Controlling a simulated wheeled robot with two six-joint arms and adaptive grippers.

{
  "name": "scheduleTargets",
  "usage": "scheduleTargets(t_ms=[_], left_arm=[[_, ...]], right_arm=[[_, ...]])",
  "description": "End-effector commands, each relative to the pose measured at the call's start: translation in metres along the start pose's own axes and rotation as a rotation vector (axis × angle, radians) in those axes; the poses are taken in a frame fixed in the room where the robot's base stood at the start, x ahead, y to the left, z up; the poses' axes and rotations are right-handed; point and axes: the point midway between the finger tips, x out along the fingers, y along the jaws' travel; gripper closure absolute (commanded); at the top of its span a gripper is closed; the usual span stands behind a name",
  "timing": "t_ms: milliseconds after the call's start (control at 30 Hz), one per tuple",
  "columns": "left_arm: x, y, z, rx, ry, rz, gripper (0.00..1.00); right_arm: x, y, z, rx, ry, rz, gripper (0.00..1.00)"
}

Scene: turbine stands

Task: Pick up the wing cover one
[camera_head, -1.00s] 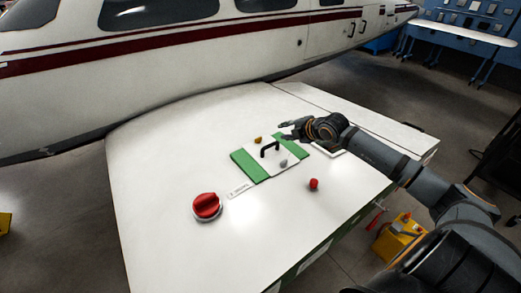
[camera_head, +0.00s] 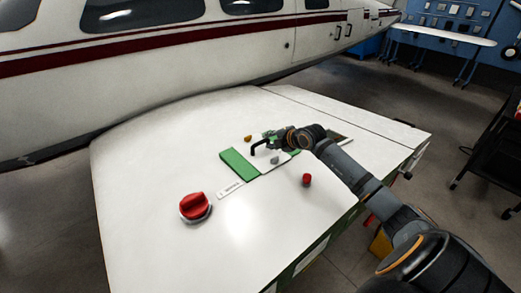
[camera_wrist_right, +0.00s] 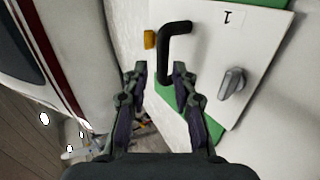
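The wing cover one (camera_head: 264,163) is a white panel with green borders, lying on the white wing. In the right wrist view the panel (camera_wrist_right: 262,52) bears an upside-down "1". A black bent handle (camera_head: 257,148) stands up from it and shows close up in the right wrist view (camera_wrist_right: 175,30). My right gripper (camera_head: 270,139) is over the cover's far side, by the handle. In the right wrist view the fingers (camera_wrist_right: 160,72) are open and empty, with the handle's lower end just beyond and between the tips. My left gripper is out of view.
A grey latch (camera_wrist_right: 232,84) and a yellow knob (camera_wrist_right: 150,39) flank the handle. A large red knob (camera_head: 195,207) and a small red knob (camera_head: 307,179) stand on the wing (camera_head: 150,160). The aircraft fuselage (camera_head: 180,65) rises behind. A dark cart (camera_head: 492,150) stands at right.

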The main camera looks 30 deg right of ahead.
Motion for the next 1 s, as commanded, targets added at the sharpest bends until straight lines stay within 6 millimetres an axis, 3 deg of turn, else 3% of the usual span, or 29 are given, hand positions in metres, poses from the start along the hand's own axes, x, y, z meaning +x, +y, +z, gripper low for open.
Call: scheduleTargets(t_ms=[367,600,900,1000], left_arm=[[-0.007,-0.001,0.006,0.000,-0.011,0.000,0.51],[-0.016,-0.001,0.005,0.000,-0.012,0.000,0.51],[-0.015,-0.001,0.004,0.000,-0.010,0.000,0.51],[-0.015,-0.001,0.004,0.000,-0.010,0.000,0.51]], right_arm=[[0.022,0.001,-0.003,0.003,0.004,-0.001,0.73],[0.059,-0.002,-0.004,0.002,0.004,-0.001,0.73],[0.066,-0.004,-0.004,-0.003,0.002,-0.002,0.73],[0.066,-0.004,-0.004,-0.003,0.002,-0.002,0.87]])
